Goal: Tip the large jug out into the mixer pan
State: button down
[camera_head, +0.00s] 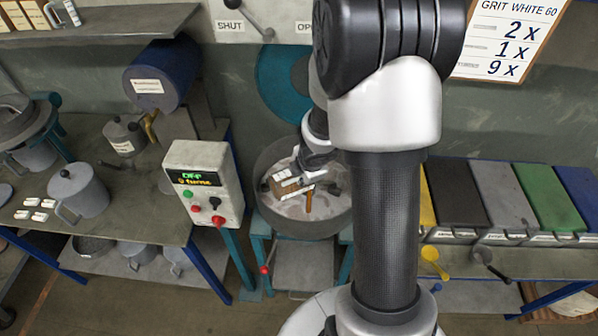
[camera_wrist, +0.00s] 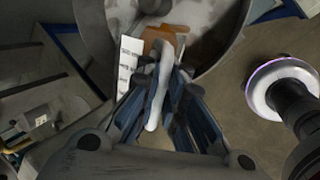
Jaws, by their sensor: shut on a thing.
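The mixer pan (camera_head: 267,216) is a round grey tub on a teal stand, and its rim shows in the wrist view (camera_wrist: 92,30). My gripper (camera_head: 318,165) is over the pan, pointing down. In the wrist view my gripper (camera_wrist: 160,105) is shut on a pale grey handle (camera_wrist: 163,72). Beyond the handle are an orange-brown patch (camera_wrist: 155,37) and a white label (camera_wrist: 128,60). An orange strip (camera_head: 309,203) shows within the pan. The held thing's body is mostly hidden, so I cannot tell its tilt or whether it is the large jug.
A control box (camera_head: 205,180) reading OFF stands left of the pan. A grey jug (camera_head: 80,190) and a labelled can (camera_head: 124,138) are on the left bench. Coloured bins (camera_head: 500,195) line the right side. My arm hides the area right of the pan.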

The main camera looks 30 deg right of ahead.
jog(key=shift+d+r+y+p, duration=0.25)
jog(key=shift+d+y+p, duration=0.25)
jog(key=shift+p, duration=0.8)
jog(key=shift+d+r+y+p, duration=0.25)
jog(key=shift+d+y+p, duration=0.25)
jog(key=shift+p, duration=0.75)
jog(key=p, duration=0.2)
jog(key=shift+d+m+y+p, duration=0.3)
jog(key=shift+d+y+p, duration=0.05)
jog(key=shift+y, duration=0.05)
jog(key=shift+s, duration=0.1)
